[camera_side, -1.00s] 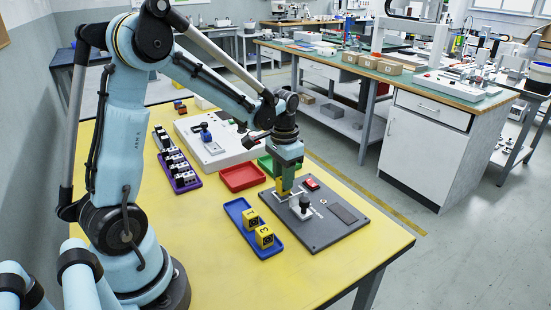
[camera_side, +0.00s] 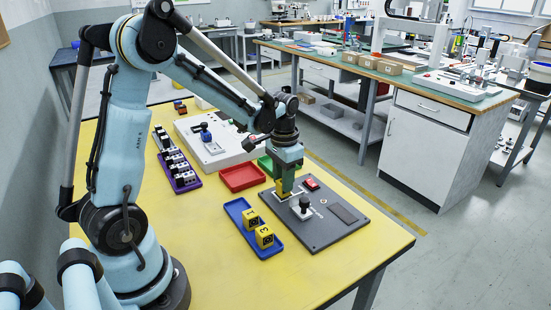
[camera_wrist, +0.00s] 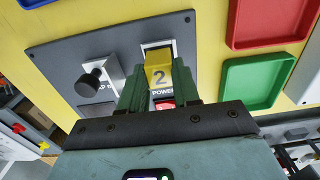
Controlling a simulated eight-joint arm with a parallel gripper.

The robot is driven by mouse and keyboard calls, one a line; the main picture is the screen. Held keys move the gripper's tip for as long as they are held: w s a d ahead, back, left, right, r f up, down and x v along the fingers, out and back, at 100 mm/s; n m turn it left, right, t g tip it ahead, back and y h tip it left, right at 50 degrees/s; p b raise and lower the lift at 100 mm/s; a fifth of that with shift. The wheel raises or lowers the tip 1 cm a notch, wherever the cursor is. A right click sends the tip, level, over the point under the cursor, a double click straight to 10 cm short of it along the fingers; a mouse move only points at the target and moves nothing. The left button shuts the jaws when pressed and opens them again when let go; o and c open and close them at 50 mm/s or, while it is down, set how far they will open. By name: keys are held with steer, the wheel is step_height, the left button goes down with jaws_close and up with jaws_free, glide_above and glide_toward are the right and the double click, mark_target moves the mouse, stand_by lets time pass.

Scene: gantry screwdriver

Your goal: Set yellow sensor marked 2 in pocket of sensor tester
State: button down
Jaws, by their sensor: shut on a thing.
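The yellow sensor marked 2 (camera_wrist: 159,75) is between the green fingers of my gripper (camera_wrist: 160,92) in the wrist view, its "2" facing the camera. My gripper (camera_side: 285,188) is shut on it, over the dark grey sensor tester (camera_side: 322,232). The sensor sits at the tester's light-framed pocket (camera_wrist: 157,45); how deep it is cannot be told. The tester has a black knob on a metal plate (camera_side: 302,207) and a red power switch (camera_side: 311,184). The tester's panel also shows in the wrist view (camera_wrist: 62,58).
A blue tray (camera_side: 236,211) with two yellow sensors, marked 1 (camera_side: 250,218) and 3 (camera_side: 265,237), lies left of the tester. A red tray (camera_side: 242,178) and a green tray (camera_side: 267,168) lie behind. The yellow table's front is clear.

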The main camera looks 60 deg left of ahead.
steer(key=shift+f, duration=0.25)
stand_by(0.3)
steer(key=c, duration=0.5)
jaws_free()
steer(key=shift+r, duration=0.1)
steer(key=shift+r, duration=3.9)
steer(key=shift+d, duration=0.1)
steer(key=s+d+t, duration=0.2)
steer(key=s+d, duration=0.1)
steer(key=s+d+r+t, duration=0.1)
steer(key=s+d+t, duration=0.1)
steer(key=d, duration=0.2)
steer(key=s+d+r+t, duration=0.1)
steer(key=s+d+t, duration=0.2)
steer(key=d, duration=0.1)
steer(key=shift+s+d+r, duration=0.15)
steer(key=shift+s, duration=0.15)
